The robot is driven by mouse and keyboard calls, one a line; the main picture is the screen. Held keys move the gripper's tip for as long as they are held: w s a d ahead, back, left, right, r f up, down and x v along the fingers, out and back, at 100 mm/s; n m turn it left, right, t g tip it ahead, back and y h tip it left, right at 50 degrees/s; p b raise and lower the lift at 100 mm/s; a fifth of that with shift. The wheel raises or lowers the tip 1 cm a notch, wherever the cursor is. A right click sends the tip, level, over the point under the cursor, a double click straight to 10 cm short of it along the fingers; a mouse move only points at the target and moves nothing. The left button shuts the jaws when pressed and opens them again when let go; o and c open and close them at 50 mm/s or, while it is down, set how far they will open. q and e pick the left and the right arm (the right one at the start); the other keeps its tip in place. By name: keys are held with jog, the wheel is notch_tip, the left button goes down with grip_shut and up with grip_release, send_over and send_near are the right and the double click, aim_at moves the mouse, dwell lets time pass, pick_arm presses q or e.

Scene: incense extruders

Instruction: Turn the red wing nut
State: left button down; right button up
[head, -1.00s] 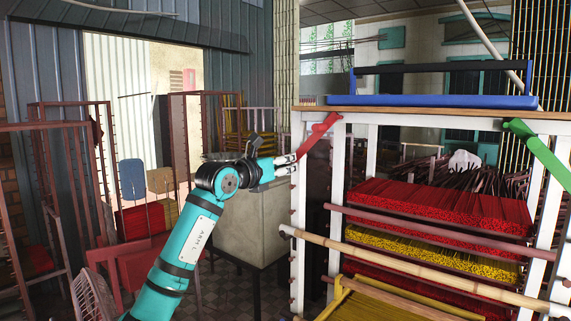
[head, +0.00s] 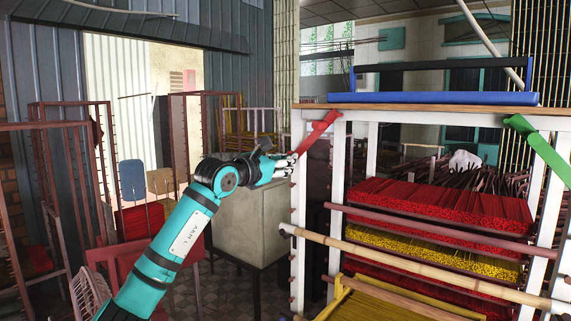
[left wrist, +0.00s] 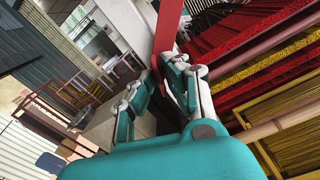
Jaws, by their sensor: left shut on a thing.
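The red wing nut (head: 316,131) is a long flat red piece on the left front post of the white rack, slanting from the shelf edge down to the left. My left gripper (head: 294,160) is at its lower left end and shut on it. In the left wrist view the red wing nut (left wrist: 168,28) runs down from the top edge to between the fingertips (left wrist: 164,70). The exact contact is partly hidden by the fingers. My right gripper is not in view.
The white rack (head: 342,205) holds red and yellow incense bundles (head: 440,208). A green piece (head: 538,150) slants on its right post. A blue tray (head: 432,99) lies on top. A pale cabinet (head: 247,225) stands behind my left arm, and a bamboo pole (head: 420,270) crosses the front.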

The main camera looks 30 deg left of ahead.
pick_arm(q)
jog(key=m, duration=1.3)
jog(key=shift+r, duration=0.1)
jog(key=shift+m, duration=0.4)
jog(key=c, duration=1.4)
grip_release()
jog(key=shift+a, duration=0.1)
